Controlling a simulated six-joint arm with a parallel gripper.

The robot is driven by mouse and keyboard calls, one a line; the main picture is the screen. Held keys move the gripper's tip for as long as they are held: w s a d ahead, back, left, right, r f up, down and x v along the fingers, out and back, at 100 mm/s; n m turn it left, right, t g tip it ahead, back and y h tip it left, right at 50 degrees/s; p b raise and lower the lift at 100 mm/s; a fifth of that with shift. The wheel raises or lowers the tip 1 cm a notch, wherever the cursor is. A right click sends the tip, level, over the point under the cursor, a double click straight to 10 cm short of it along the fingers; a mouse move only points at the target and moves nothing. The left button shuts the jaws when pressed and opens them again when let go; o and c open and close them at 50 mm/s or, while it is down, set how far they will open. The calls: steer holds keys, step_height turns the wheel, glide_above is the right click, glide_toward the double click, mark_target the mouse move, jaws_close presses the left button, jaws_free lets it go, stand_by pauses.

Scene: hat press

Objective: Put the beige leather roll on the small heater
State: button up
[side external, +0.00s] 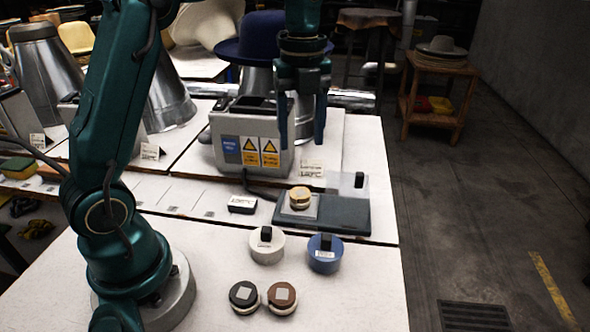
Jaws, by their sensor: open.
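A tan-beige round roll (300,194) sits upright on a light square pad on a low dark grey slab (350,216), which looks like the small heater. My gripper (302,140) hangs above and behind the slab, pointing down in front of the grey box with warning labels. Its two fingers are apart with nothing between them. It is clear of the roll. A black-topped roll (243,294) and a brown-topped roll (282,295) stand side by side on the front of the white table.
A white round piece (267,243) and a blue one (325,254), both with black grips, stand before the slab. A grey box (250,143) with warning labels and a blue hat (262,40) are behind. A clear panel (347,184) stands at the slab's back. The table's front right is free.

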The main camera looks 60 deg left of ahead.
steer(key=s+d+n+t, duration=0.2)
steer(key=s+n, duration=0.5)
steer(key=n, duration=0.4)
steer(key=s+d+n+t, duration=0.3)
steer(key=s+n, duration=0.5)
steer(key=n, duration=0.3)
steer(key=shift+d+f+t, duration=0.15)
steer(key=shift+d+t, duration=0.15)
steer(key=shift+d, duration=0.1)
